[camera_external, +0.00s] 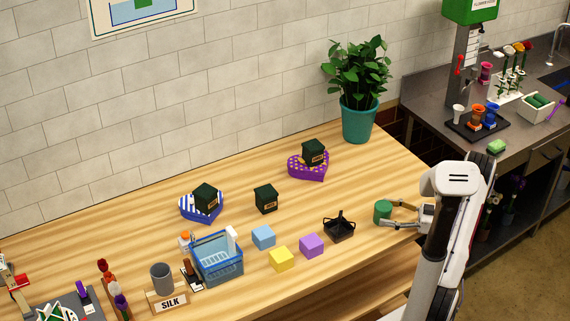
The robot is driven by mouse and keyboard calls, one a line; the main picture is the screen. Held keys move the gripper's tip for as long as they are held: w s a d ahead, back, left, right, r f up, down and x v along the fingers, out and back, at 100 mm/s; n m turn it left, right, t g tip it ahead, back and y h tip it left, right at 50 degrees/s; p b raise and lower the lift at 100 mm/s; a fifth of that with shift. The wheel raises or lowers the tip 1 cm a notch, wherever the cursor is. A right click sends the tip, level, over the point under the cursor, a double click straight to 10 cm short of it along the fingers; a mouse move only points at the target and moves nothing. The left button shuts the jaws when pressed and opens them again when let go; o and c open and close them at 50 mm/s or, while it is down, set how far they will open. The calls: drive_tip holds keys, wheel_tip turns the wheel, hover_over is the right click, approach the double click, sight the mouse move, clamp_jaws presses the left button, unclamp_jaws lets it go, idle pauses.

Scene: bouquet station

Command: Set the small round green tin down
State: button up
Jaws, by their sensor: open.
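The small round green tin (382,211) stands upright on the wooden table near its right end. My gripper (392,213) is at table height just right of the tin, with its fingers spread and pointing left. The fingers reach to either side of the tin's right part; whether they touch it cannot be told. My arm comes in from the lower right.
A black basket (340,226) stands just left of the tin. Purple (311,245), yellow (282,259) and blue (263,237) cubes lie farther left. A potted plant (357,118) stands behind. The table between plant and tin is clear.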

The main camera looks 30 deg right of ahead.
sight(389, 206)
drive_tip(key=shift+w+a, duration=0.15)
drive_tip(key=shift+a, duration=0.05)
idle(0.4)
drive_tip(key=c, duration=1.4)
drive_tip(key=shift+r, duration=0.2)
drive_tip(key=shift+r, duration=4.85)
